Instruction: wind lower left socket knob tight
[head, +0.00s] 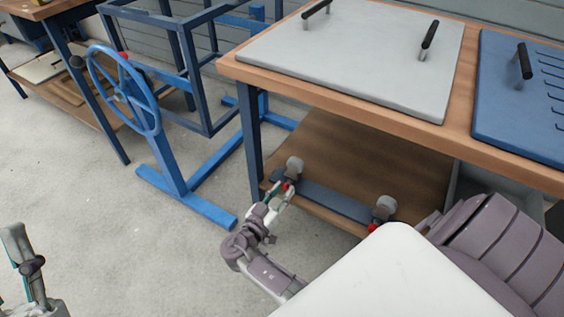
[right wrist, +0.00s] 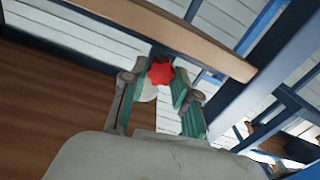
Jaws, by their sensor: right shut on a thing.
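The lower left socket knob (head: 287,186) is red and sits at the left end of a dark blue bar (head: 335,202) on the lower shelf, below a grey round piece (head: 294,167). In the right wrist view the knob (right wrist: 160,73) is a red star shape between my fingertips. My right gripper (head: 281,189) is shut on it; its teal-lined fingers (right wrist: 158,88) lie on either side. The knob's shaft is hidden, and I cannot tell how tight it is. My left gripper (head: 18,240) is at the lower left edge, away from the bench; its jaws are unclear.
A second red knob (head: 373,228) and grey round piece (head: 385,207) are at the bar's right end. The wooden bench (head: 350,110) overhangs the shelf, with a grey lidded panel (head: 360,50) on top. A blue handwheel (head: 122,90) stands left. The floor between is clear.

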